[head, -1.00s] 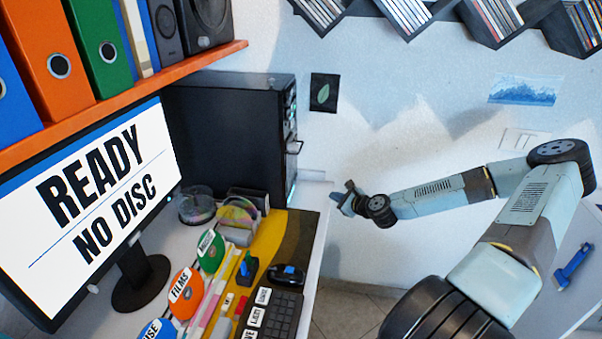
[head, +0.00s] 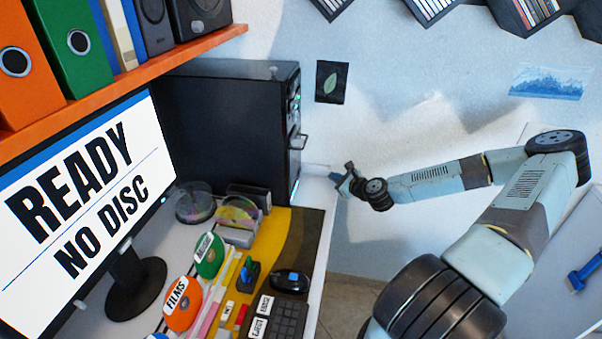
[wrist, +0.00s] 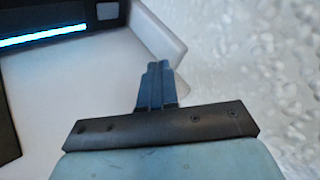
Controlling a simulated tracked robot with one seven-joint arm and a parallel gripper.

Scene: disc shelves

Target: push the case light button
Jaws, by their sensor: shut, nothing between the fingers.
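The black computer case (head: 235,125) stands at the back of the desk, with its front edge facing right and glowing thin cyan light. In the wrist view, the lower part of the case (wrist: 25,14) shows a bright blue light strip (wrist: 42,36) and, right of it, a small grey square (wrist: 107,10). I cannot tell for sure whether this square is the case light button. My gripper (head: 337,178) is shut and empty, just right of the case's lower front and apart from it. In the wrist view the closed fingers (wrist: 158,66) point toward a pale desk edge.
A handle-like part (head: 299,141) juts from the case front. The monitor (head: 85,195) reads "READY NO DISC". Discs (head: 237,212), a mouse (head: 290,281) and a keyboard (head: 288,318) crowd the desk. An orange shelf (head: 120,92) hangs above. The wall side is open.

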